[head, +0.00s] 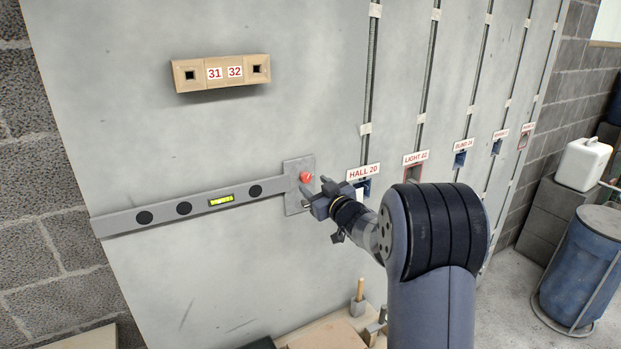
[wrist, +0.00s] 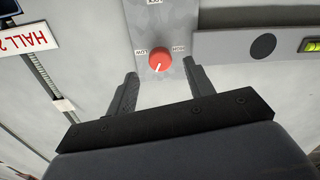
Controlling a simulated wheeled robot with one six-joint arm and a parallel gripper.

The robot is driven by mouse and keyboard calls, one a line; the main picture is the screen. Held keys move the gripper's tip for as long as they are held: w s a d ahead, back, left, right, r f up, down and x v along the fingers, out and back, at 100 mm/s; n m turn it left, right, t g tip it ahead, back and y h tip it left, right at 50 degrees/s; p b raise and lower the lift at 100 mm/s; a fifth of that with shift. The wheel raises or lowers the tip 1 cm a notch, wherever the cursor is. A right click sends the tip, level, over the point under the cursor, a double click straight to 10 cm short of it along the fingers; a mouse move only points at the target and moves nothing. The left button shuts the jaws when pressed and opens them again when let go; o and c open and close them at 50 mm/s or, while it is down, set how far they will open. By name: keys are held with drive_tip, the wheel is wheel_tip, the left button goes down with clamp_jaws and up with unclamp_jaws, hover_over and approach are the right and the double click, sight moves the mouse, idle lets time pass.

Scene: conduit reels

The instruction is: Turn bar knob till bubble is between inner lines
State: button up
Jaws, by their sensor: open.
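The grey bar (head: 150,217) lies across the panel at the left, with a yellow-green bubble vial (head: 221,200) in it. The bubble and its lines are too small to read. The red knob (head: 305,177) sits on a grey plate (head: 297,200) at the bar's right end. In the wrist view the knob (wrist: 161,60) has a white pointer mark, with small labels on either side. My gripper (head: 315,186) is open in front of the plate. In the wrist view its fingers (wrist: 161,80) stand apart on either side below the knob, not closed on it.
A sign reading HALL 20 (head: 364,172) and a blue box are just right of my gripper. A wooden block numbered 31 and 32 (head: 222,73) is higher on the panel. Tools and a wooden-handled brush (head: 359,298) are below. A blue barrel (head: 582,262) stands at the right.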

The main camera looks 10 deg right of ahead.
sight(307, 179)
drive_tip(key=shift+p+x, duration=0.4)
drive_tip(key=shift+x, duration=1.2)
drive_tip(key=shift+c, duration=0.4)
